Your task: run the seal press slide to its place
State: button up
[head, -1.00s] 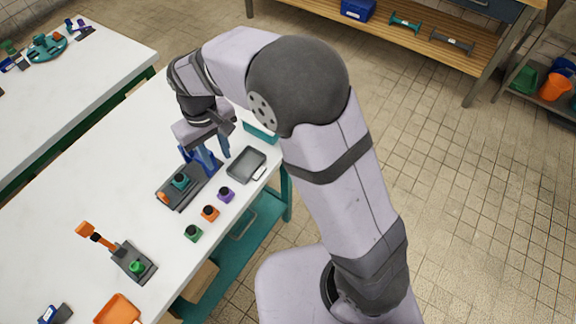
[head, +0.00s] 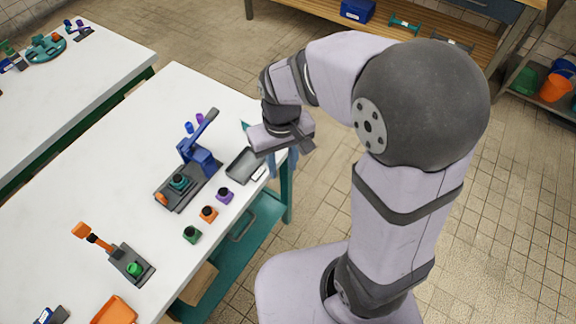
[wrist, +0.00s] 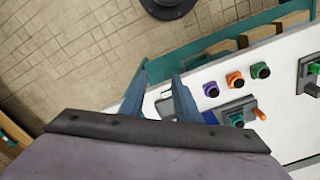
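The seal press is a blue press (head: 197,154) on a dark grey base, with its long lever tilted up to the right. Its slide carries a teal piece with a dark top (head: 180,183), in front of the blue body, and an orange knob (head: 161,198) sits at the near end. The wrist view shows the teal piece (wrist: 236,119) and orange knob (wrist: 260,113) to the right of my fingers. My gripper (head: 281,163) is right of the press, near the table edge, and touches no part of it. In the wrist view its blue fingers (wrist: 161,73) are apart and empty.
A grey tray (head: 241,160) lies between press and gripper. Purple (head: 224,194), orange (head: 208,213) and green (head: 191,234) dark-topped pieces line the table's front edge. A second press with an orange lever (head: 90,235) stands nearer.

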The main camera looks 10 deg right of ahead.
jog(key=shift+s+d+f, duration=0.1)
jog(key=shift+s+d, duration=0.35)
jog(key=shift+d, duration=0.15)
jog(key=n+p, duration=0.1)
jog(key=n, duration=0.6)
send_over(159, 195)
notch_tip(159, 195, down, 2)
jog(key=shift+f, duration=0.15)
jog(key=shift+f+p, duration=1.2)
jog(key=shift+f, duration=2.4)
grip_shut()
